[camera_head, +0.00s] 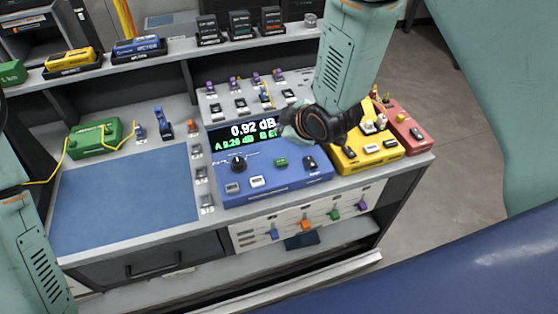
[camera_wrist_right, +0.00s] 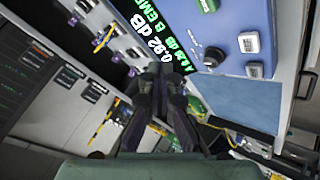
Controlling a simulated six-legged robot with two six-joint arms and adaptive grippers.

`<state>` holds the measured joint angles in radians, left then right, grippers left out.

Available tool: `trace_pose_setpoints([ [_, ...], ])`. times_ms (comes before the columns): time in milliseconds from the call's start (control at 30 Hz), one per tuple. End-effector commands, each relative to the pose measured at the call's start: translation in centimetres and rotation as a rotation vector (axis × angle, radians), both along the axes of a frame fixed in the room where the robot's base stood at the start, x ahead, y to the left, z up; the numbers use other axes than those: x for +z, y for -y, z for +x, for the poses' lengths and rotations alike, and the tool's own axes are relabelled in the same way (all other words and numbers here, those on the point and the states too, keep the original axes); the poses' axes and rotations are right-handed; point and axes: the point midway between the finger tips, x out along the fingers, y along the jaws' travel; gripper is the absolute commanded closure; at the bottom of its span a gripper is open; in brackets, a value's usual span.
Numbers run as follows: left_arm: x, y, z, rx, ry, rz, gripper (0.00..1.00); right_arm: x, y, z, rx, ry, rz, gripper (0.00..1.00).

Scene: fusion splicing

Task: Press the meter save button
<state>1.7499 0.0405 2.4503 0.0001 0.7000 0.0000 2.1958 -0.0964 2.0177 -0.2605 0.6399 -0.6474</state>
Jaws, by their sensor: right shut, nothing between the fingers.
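The blue meter (camera_head: 270,185) stands on the bench and its screen reads 0.92 dB. Its front panel has a black knob (camera_head: 238,165), a green button (camera_head: 281,162), a dark switch (camera_head: 310,163) and two pale buttons (camera_head: 257,182). Labels are too small to tell which button is save. My right gripper (camera_head: 322,124) is above the meter's right back part and covers part of the screen. In the right wrist view its dark fingers (camera_wrist_right: 163,78) are together and empty, beside the screen (camera_wrist_right: 165,30); the green button (camera_wrist_right: 208,5) is at the top edge. Only my left arm shows, not its gripper.
A yellow device (camera_head: 370,150) and a red device (camera_head: 410,130) stand right of the meter. A blue mat (camera_head: 125,200) and a green box (camera_head: 95,138) with a yellow fibre are at left. Small clips stand behind the meter; a shelf runs along the back.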

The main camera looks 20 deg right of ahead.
Motion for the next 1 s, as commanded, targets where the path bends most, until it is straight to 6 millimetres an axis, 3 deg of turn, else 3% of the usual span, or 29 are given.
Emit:
trace_pose_setpoints([
  [367, -1.1, 0.0, 0.0, -0.001, 0.0, 0.0, 0.44, -1.2, -0.2, 0.1, -0.002, -0.001, 0.0, 1.0],
  [1000, -6.9, 0.0, 0.0, -0.001, 0.0, 0.0, 0.44, -8.3, -0.2, 0.1, -0.004, -0.002, 0.001, 1.0],
])
